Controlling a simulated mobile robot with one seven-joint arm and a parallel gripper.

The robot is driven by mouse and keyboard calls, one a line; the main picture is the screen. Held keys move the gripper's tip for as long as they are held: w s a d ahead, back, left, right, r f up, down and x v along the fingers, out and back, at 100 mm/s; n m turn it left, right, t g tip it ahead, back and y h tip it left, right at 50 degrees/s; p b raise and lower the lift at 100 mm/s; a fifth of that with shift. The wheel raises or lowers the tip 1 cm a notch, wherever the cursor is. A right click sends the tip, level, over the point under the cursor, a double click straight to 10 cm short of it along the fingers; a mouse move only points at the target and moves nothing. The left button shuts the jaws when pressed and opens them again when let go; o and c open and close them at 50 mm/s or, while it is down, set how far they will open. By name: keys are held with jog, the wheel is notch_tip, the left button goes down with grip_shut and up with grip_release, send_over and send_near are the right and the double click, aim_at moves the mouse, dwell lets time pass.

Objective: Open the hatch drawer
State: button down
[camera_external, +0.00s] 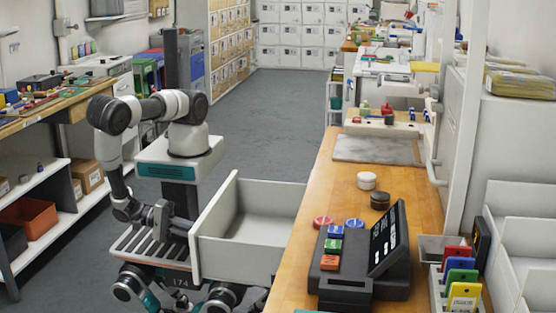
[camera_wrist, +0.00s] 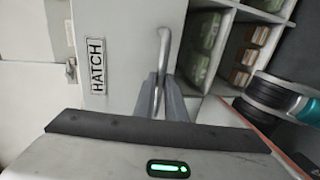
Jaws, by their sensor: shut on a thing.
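The hatch drawer (camera_external: 240,245) is pulled well out from the wooden counter, toward the left in the external view, and its inside looks empty. In the wrist view its pale front (camera_wrist: 120,45) carries a label reading HATCH (camera_wrist: 96,66). A metal bar handle (camera_wrist: 163,50) stands on that front. My gripper (camera_wrist: 160,98) is shut on the handle, with one finger on each side of it. In the external view my gripper (camera_external: 183,226) is at the outer side of the drawer front, which hides the handle there.
The wooden counter (camera_external: 318,195) holds a black terminal (camera_external: 385,250), several coloured blocks, and round white and black items. A rack with coloured cards (camera_external: 440,285) stands at right. Shelves and a workbench (camera_external: 45,115) line the left. The grey aisle floor (camera_external: 265,120) behind is clear.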

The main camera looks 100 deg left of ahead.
dwell(0.3)
jog(key=c, duration=1.8)
grip_release()
jog(key=shift+s, duration=0.1)
jog(key=v, duration=1.7)
jog(key=shift+s+p, duration=0.2)
jog(key=shift+p, duration=0.1)
jog(key=shift+r, duration=0.1)
